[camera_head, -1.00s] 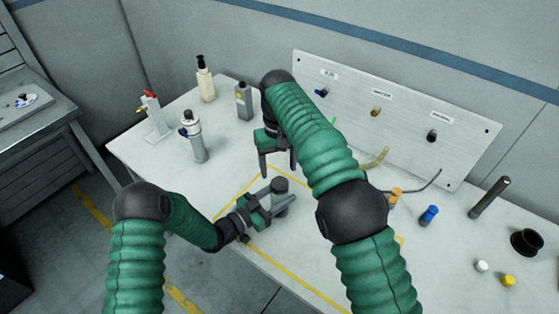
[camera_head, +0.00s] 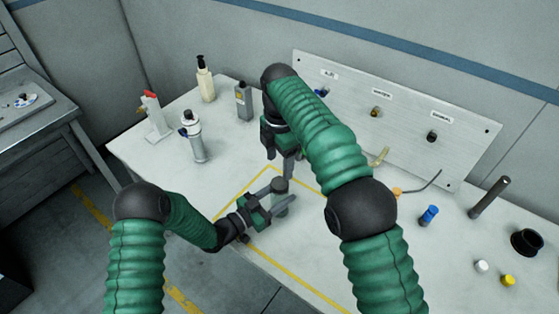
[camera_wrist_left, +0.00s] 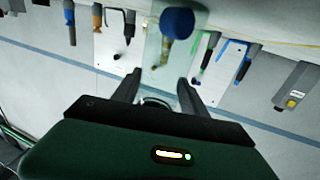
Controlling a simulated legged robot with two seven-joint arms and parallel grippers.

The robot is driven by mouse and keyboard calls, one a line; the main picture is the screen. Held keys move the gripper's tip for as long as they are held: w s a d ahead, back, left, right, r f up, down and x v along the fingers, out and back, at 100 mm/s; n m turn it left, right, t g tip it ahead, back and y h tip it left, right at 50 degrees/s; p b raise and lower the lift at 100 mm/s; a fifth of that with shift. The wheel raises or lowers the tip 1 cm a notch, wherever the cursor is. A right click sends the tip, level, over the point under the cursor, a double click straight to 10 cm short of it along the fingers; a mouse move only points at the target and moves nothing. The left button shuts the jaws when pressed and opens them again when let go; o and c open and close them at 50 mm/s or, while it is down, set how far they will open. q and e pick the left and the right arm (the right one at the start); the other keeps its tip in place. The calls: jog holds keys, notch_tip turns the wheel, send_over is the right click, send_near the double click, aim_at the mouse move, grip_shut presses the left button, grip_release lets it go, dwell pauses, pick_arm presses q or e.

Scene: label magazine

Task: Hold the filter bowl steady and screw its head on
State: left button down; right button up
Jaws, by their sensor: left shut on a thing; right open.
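The filter bowl (camera_head: 280,208) stands upright on the table inside the yellow outline. My left gripper (camera_head: 284,200) is shut on it from the left side. In the left wrist view the bowl (camera_wrist_left: 157,45) shows as a clear body between the fingers, with a blue rounded part at its upper end in the picture. A dark grey round top (camera_head: 279,184) shows on the bowl; I cannot tell whether it is the head. My right gripper (camera_head: 282,167) is open, pointing down just above that top. Its far side is hidden by my right arm.
A spray can (camera_head: 194,138), a pump bottle (camera_head: 205,80), a grey bottle (camera_head: 243,102) and a red-topped holder (camera_head: 156,118) stand at the back left. A panel (camera_head: 400,125) with fittings stands behind. A blue fitting (camera_head: 429,215), dark rod (camera_head: 490,197) and black ring (camera_head: 527,241) are on the right.

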aim_at(279, 183)
notch_tip(279, 183, down, 8)
dwell(0.5)
